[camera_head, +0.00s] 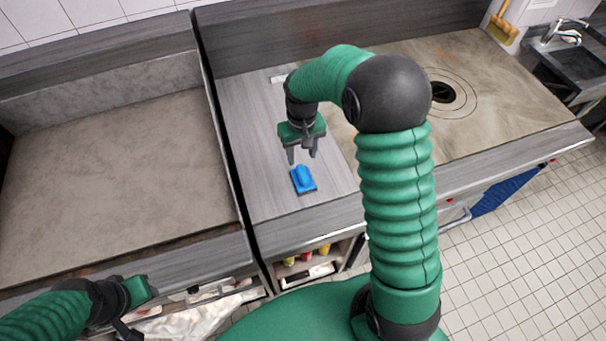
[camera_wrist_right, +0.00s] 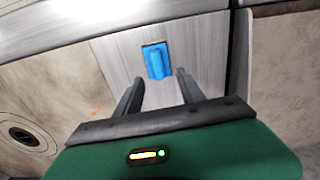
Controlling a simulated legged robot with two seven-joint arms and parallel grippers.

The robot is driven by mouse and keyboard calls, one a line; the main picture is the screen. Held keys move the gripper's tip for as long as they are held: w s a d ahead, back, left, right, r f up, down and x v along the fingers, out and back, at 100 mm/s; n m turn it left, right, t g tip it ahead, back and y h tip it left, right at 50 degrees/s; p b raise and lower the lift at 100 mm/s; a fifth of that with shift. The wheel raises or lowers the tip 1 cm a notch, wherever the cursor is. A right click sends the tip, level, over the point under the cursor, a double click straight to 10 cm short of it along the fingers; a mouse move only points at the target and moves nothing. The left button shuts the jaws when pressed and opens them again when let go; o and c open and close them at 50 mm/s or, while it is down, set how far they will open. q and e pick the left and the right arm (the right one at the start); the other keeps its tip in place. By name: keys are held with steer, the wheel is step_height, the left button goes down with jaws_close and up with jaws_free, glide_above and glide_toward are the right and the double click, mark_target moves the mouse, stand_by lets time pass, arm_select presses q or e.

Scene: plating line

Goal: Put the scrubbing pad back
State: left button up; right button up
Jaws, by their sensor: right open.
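The blue scrubbing pad (camera_head: 303,179), with a raised grip on top, lies on the grey metal strip of counter (camera_head: 265,190) near its front edge. It also shows in the right wrist view (camera_wrist_right: 156,61), beyond the fingertips. My right gripper (camera_head: 302,158) is open and empty, pointing down just behind and above the pad. Its two fingers show apart in the right wrist view (camera_wrist_right: 157,85), with clear space between them and the pad.
A brown griddle surface (camera_head: 500,80) with a round drain (camera_head: 442,92) lies right of the strip. A flat grey griddle (camera_head: 110,150) fills the left. A shelf with several bottles (camera_head: 305,259) is below the counter. A sink (camera_head: 580,62) stands at the far right.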

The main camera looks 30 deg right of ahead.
steer(key=s+a+r+n+t, duration=0.2)
steer(key=s+a, duration=0.8)
steer(key=s, duration=0.5)
arm_select(q)
steer(key=b+x, duration=0.2)
steer(key=s+b+x, duration=0.1)
steer(key=b+x, duration=0.1)
steer(key=shift+d, duration=0.1)
arm_select(e)
steer(key=x, duration=0.4)
steer(key=shift+s+d+f, duration=0.1)
steer(key=shift+d+f, duration=0.2)
steer(key=shift+f, duration=0.05)
steer(key=shift+s, duration=0.1)
arm_select(q)
steer(key=shift+a+f, duration=0.1)
steer(key=shift+a, duration=0.15)
arm_select(e)
steer(key=shift+a, duration=0.2)
arm_select(q)
steer(key=shift+d, duration=0.15)
arm_select(e)
steer(key=shift+d, duration=0.15)
